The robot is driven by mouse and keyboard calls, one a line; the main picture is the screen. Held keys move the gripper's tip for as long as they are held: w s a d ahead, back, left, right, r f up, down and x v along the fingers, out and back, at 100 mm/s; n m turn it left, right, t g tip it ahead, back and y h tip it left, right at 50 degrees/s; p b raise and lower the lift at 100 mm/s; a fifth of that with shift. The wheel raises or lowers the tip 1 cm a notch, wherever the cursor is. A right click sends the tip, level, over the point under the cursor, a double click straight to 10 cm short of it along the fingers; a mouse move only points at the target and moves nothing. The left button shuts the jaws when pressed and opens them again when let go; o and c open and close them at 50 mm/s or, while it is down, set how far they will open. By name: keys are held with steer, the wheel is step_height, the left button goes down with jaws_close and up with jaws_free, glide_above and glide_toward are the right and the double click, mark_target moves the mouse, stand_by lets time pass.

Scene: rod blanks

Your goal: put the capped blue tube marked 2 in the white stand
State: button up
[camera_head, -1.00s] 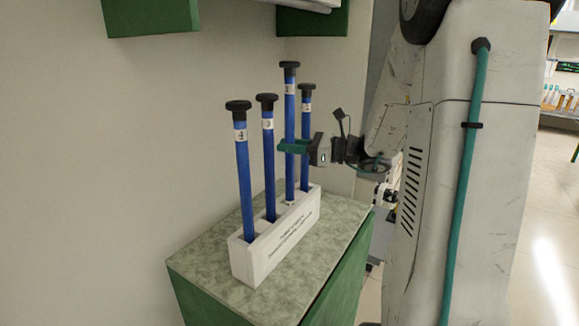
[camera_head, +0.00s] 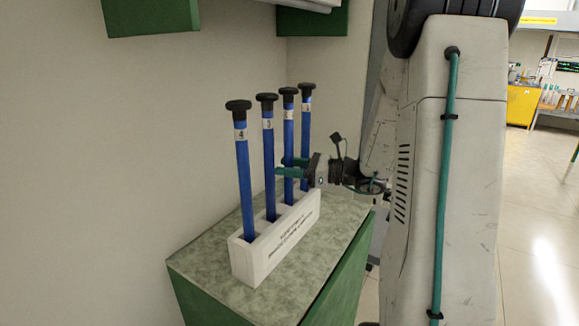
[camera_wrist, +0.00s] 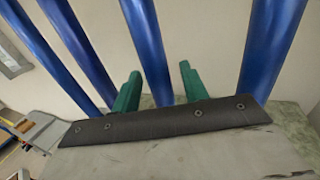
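The capped blue tube marked 2 (camera_head: 289,130) stands upright in the white stand (camera_head: 258,262), third from the front; its number is too small to read surely. Its black cap is level with the row. My gripper (camera_head: 285,167) is at the tube's lower half, one finger on each side. In the wrist view the green fingers (camera_wrist: 160,85) stand apart, with the tube (camera_wrist: 147,45) between them and a gap on the right. The tube's foot is hidden by the stand.
Tubes 4 (camera_head: 245,185) and 3 (camera_head: 269,160) stand in front of it, and another blue tube (camera_head: 305,130) behind. The stand rests on a green-topped cabinet (camera_head: 205,270). A wall is close on the left. Green cabinets (camera_head: 150,15) hang above.

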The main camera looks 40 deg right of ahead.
steer(key=shift+d+r, duration=0.1)
steer(key=shift+r, duration=0.05)
steer(key=v, duration=1.1)
steer(key=s+a+r+n+g, duration=0.1)
steer(key=s+a+n+g, duration=0.1)
steer(key=a+n+g, duration=0.55)
steer(key=s+a+r+n+g, duration=0.1)
steer(key=s+a+n+g, duration=0.25)
steer(key=a, duration=0.75)
steer(key=s+a+n+g+h, duration=0.1)
steer(key=s+a+n+h, duration=0.4)
steer(key=s+n+h, duration=0.6)
steer(key=s+f+n, duration=0.1)
steer(key=s+n, duration=0.1)
steer(key=n, duration=0.4)
steer(key=shift+g, duration=0.3)
steer(key=shift+s+a, duration=0.1)
steer(key=shift+a, duration=0.05)
